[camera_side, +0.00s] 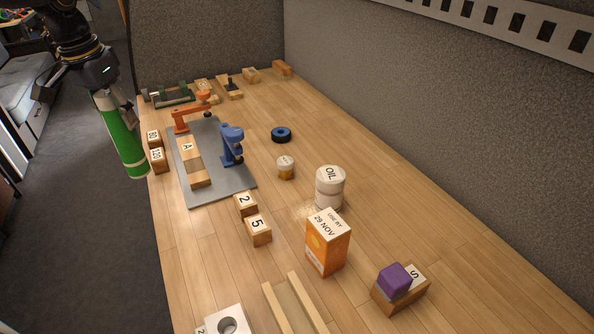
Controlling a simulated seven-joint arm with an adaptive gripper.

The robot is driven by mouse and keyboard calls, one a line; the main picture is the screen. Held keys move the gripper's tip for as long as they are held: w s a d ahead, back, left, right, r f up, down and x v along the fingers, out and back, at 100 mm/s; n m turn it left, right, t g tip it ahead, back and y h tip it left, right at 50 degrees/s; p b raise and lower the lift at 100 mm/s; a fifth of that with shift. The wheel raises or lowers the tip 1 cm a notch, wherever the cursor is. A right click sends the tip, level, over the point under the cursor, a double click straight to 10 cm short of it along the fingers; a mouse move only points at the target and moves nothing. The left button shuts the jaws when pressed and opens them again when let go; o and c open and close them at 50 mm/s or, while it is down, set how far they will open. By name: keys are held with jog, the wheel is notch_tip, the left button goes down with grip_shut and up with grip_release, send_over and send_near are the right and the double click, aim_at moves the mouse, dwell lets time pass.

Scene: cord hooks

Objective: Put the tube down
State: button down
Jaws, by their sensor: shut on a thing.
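The fingers partly hide the tube's top.
A grey mat (207,192) holds an orange hook stand (190,115), a blue one (231,145) and a wooden block A (193,163). Number blocks (157,160) stand near the left edge. An orange carton (327,245) and OIL tub (329,187) stand right of centre.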

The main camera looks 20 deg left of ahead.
jog(key=w+f, duration=0.5)
jog(key=f, duration=0.4)
jog(key=shift+a, duration=0.2)
jog(key=shift+w+f, duration=0.1)
jog(key=c, duration=0.5)
grip_release()
jog(key=shift+f, duration=0.1)
